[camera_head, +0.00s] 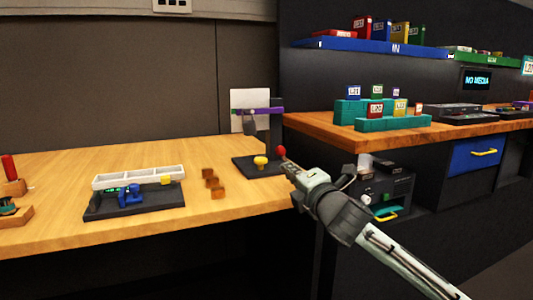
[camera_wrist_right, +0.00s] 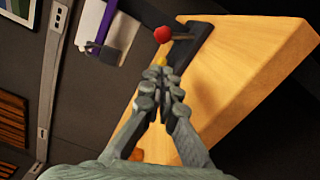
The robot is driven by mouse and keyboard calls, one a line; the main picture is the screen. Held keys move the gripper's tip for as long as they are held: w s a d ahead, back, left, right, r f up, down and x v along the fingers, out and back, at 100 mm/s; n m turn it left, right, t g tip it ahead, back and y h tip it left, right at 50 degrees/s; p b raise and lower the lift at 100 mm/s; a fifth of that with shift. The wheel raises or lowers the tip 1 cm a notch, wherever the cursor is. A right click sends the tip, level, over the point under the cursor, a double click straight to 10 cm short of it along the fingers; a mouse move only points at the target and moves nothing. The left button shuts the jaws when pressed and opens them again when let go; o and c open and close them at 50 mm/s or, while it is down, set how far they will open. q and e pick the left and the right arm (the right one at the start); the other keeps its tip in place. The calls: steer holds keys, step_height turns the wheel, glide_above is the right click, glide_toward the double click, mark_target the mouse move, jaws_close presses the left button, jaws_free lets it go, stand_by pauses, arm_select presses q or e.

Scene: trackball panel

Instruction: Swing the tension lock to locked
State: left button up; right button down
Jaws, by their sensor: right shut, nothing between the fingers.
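A dark panel (camera_head: 243,168) sits at the right end of the wooden table. It carries a yellow knob (camera_head: 261,160) and a red ball (camera_head: 281,151) on a thin rod, which looks like the lock's lever. In the right wrist view the red ball (camera_wrist_right: 162,34) is just beyond my fingertips, with its rod running right over the dark panel (camera_wrist_right: 198,38). The yellow knob (camera_wrist_right: 160,60) is partly hidden behind my fingers. My right gripper (camera_head: 286,166) is shut and empty, close by the red ball; its closed fingertips (camera_wrist_right: 171,74) show no clear contact. My left gripper is out of view.
A purple bar (camera_head: 262,110) with a grey hanging piece stands behind the panel before a white sheet (camera_head: 240,97). Brown blocks (camera_head: 210,180) and a dark board with a white tray (camera_head: 135,177) lie to the left. A higher counter (camera_head: 330,130) stands right.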

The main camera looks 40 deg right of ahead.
mark_target(284, 157)
steer(key=shift+w+d, duration=0.1)
steer(key=shift+w, duration=0.25)
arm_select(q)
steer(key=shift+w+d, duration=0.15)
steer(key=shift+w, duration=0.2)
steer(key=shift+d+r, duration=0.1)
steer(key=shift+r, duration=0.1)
arm_select(e)
steer(key=x, duration=1)
steer(key=shift+r, duration=0.1)
